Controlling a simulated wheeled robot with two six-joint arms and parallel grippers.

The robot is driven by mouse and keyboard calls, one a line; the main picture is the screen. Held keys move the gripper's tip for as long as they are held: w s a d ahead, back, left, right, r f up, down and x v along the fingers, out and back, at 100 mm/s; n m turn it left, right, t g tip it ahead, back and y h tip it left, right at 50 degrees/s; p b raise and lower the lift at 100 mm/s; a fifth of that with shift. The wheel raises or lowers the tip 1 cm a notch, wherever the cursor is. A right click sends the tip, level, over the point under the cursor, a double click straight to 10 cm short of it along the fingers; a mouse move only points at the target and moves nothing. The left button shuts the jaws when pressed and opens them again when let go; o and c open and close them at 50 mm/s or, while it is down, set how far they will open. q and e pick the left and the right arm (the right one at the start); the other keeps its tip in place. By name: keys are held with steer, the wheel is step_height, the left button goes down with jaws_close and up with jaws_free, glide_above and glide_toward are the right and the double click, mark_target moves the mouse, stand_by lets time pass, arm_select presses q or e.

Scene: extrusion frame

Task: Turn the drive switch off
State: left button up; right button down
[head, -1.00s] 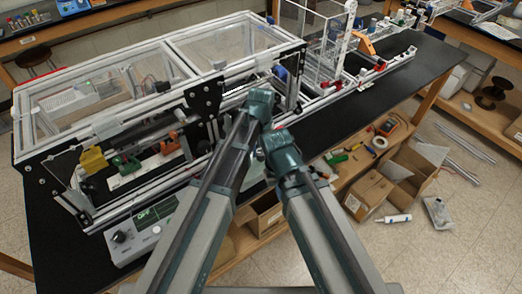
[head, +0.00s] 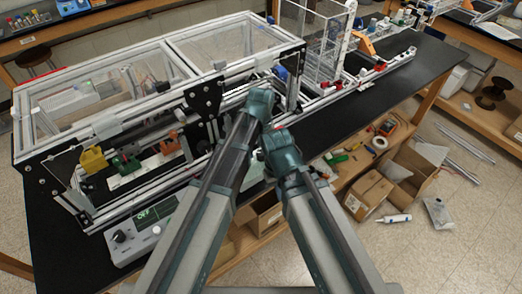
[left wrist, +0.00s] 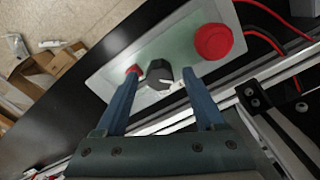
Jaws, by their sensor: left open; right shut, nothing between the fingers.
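A black rotary knob with a white mark (left wrist: 160,76) sits on a pale switch panel (left wrist: 115,84) in the left wrist view; I take it as the drive switch. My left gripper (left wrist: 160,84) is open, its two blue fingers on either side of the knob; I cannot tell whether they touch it. A red mushroom button (left wrist: 213,41) is to the right on the panel. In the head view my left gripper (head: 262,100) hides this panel. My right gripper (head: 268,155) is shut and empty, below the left.
The aluminium extrusion frame (head: 150,85) with clear panels stands along the black bench (head: 330,128), close to both grippers. Red cables (left wrist: 262,35) run beside the panel. Cardboard boxes (head: 368,190) and tools lie on the shelf below.

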mark_target(261, 152)
arm_select(q)
step_height(261, 152, up, 14)
steer(key=p, duration=1.3)
steer(key=shift+p, duration=0.4)
steer(key=shift+f, duration=0.15)
